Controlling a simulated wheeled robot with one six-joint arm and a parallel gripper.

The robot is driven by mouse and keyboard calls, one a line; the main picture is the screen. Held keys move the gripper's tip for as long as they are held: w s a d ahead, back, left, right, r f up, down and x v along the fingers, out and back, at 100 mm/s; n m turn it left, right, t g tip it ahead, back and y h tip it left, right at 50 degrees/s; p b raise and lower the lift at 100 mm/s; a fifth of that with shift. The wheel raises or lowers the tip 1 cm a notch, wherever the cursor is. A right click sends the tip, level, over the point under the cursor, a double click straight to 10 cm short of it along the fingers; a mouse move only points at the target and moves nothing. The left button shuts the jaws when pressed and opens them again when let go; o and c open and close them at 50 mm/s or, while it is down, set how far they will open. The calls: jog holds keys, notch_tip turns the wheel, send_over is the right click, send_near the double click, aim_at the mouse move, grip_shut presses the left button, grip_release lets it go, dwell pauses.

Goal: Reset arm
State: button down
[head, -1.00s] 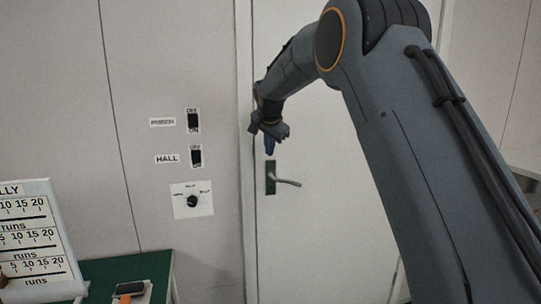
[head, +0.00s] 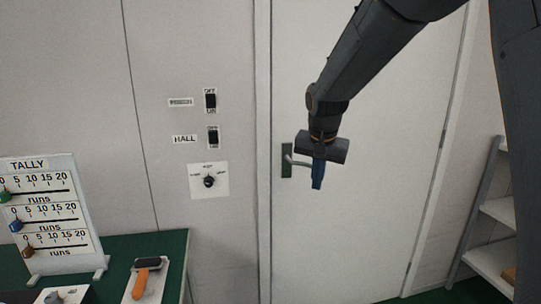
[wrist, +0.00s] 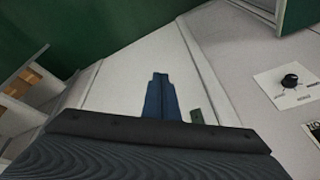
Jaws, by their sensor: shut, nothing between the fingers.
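My gripper (head: 317,186) hangs from my dark grey arm in the head view, its blue fingers pointing down and closed together with nothing between them. It is in front of the white door, and in the picture it overlaps the door handle (head: 296,162); I cannot tell whether they touch. In the wrist view, the closed blue fingers (wrist: 158,80) show against the pale door, with the handle's dark green plate (wrist: 196,116) just right of them.
Left of the door are two black wall switches (head: 211,101), the lower labelled HALL, and a rotary knob (head: 209,181). A tally board (head: 62,168) and an orange-handled tool (head: 141,283) are on a green table (head: 172,248). Shelves (head: 497,212) stand at the right.

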jog(key=s+d+f+n+g, duration=0.1)
jog(key=s+f, duration=0.3)
jog(key=s, duration=0.5)
jog(key=s+d+f+n+g, duration=0.1)
jog(key=s+f, duration=0.4)
jog(key=s, duration=0.5)
jog(key=s+d+f+n+g, duration=0.1)
jog(key=s+d+f, duration=0.3)
jog(key=s, duration=0.5)
jog(key=shift+s+f+n, duration=0.3)
jog(key=shift+s+n, duration=0.05)
jog(key=shift+n, duration=0.55)
